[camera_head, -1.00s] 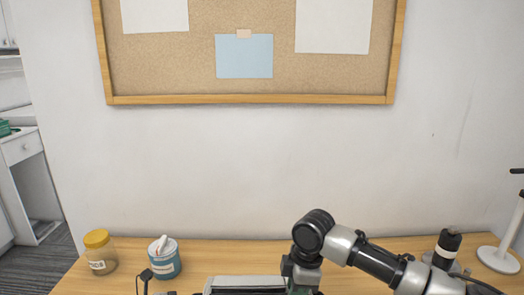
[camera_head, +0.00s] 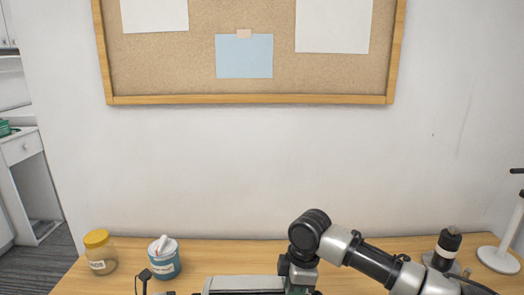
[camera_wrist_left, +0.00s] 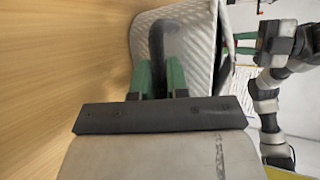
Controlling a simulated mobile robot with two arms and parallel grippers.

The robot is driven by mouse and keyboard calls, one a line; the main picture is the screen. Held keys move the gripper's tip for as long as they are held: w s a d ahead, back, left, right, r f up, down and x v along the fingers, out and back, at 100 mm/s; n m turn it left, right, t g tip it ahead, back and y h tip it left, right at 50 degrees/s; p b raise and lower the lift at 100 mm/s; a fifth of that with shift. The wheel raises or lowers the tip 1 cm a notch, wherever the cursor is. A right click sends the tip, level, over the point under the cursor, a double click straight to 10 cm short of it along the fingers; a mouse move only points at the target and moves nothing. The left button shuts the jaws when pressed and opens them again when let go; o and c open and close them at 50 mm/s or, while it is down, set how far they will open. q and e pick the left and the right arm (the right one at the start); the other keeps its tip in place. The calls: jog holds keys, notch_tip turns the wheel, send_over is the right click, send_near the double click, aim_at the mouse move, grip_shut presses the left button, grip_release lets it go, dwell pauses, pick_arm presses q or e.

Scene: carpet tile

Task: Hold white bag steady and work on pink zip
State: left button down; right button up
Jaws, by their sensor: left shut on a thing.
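The white bag (camera_wrist_left: 203,48) shows in the left wrist view as a pale quilted body standing on the wooden table. My left gripper (camera_wrist_left: 160,78) has green fingers, one on each side of a dark strap-like part (camera_wrist_left: 172,40) of the bag, and is shut on it. My right gripper (camera_wrist_left: 246,44) shows at the bag's right edge with its green fingers pointing at it; its opening is too small to judge. In the head view only a little of my right gripper (camera_head: 298,290) shows at the bottom edge. I cannot make out the pink zip.
On the wooden table (camera_head: 215,255) stand a yellow-lidded jar (camera_head: 100,252), a blue tub (camera_head: 164,259), a dark bottle (camera_head: 447,249) and a white stand (camera_head: 498,260). A wall with a corkboard (camera_head: 250,90) rises behind. Free table lies left of the bag in the wrist view.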

jog(key=o, duration=0.6)
jog(key=shift+s+a, duration=0.2)
jog(key=shift+a, duration=0.25)
jog(key=shift+o, duration=0.2)
jog(key=shift+w+d+r, duration=0.1)
jog(key=shift+d+r, duration=0.1)
jog(key=shift+r, duration=0.8)
jog(key=shift+s+d+r, duration=0.1)
jog(key=shift+d+r, duration=0.15)
jog(key=shift+r, duration=0.75)
jog(key=shift+w+d+r, duration=0.1)
jog(key=shift+d+r, duration=0.1)
jog(key=shift+r, duration=0.8)
jog(key=shift+d, duration=0.1)
jog(key=shift+d+r+y, duration=0.15)
jog(key=shift+d+y, duration=0.35)
jog(key=shift+y, duration=0.3)
jog(key=shift+a+f+y, duration=0.2)
jog(key=shift+f+y, duration=0.15)
jog(key=shift+f, duration=0.7)
jog(key=shift+a+f+y, duration=0.2)
jog(key=shift+f+y, duration=0.1)
jog(key=shift+f, duration=0.75)
jog(key=shift+a+f+y, duration=0.2)
jog(key=shift+f+y, duration=0.15)
jog(key=shift+f, duration=0.7)
jog(key=shift+w, duration=0.1)
jog(key=c, duration=0.6)
